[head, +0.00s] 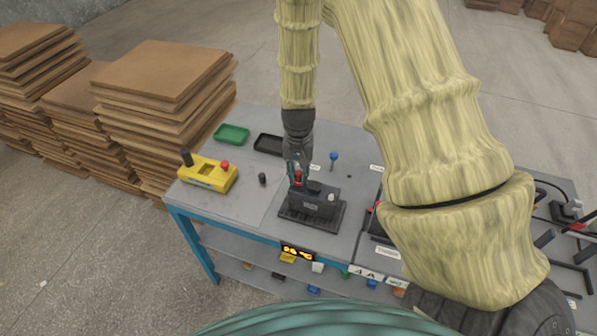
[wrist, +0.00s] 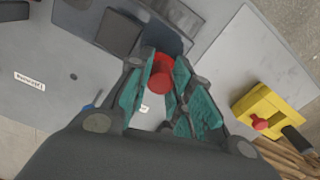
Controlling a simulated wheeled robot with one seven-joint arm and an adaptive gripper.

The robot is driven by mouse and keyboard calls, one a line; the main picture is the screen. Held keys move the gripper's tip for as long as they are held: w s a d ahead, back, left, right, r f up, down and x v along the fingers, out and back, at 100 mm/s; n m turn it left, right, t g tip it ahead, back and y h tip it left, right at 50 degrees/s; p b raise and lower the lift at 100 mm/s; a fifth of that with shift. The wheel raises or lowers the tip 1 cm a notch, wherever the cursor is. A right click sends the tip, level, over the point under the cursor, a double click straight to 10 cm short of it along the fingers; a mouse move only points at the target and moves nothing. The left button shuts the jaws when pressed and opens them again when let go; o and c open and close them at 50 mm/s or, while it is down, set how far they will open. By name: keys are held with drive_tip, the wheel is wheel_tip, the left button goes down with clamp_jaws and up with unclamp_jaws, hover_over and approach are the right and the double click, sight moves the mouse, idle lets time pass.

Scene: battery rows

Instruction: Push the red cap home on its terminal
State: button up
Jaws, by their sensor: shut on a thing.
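The red cap (wrist: 161,73) is between the teal-padded fingers of my gripper (wrist: 163,90) in the wrist view. In the head view the red cap (head: 298,178) shows at the fingertips of my gripper (head: 298,170), which points down over the left end of the dark battery (head: 316,204). My gripper is shut on the cap. The battery stands on a dark base plate on the bench. A pale terminal (head: 331,198) shows at its right end. The terminal under the cap is hidden, so I cannot tell how far down the cap sits.
A yellow box (head: 207,174) with a red knob stands on the bench's left end. A green tray (head: 231,134), a black tray (head: 268,143), a small black cap (head: 262,178) and a blue-headed tool (head: 334,156) lie nearby. More batteries stand on the right, partly behind my arm.

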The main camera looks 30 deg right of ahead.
drive_tip(key=shift+f, duration=0.45)
idle(1.2)
drive_tip(key=o, duration=1.3)
drive_tip(key=shift+c, duration=0.2)
drive_tip(key=shift+r, duration=0.15)
drive_tip(key=shift+r+p, duration=2.5)
drive_tip(key=shift+r, duration=0.9)
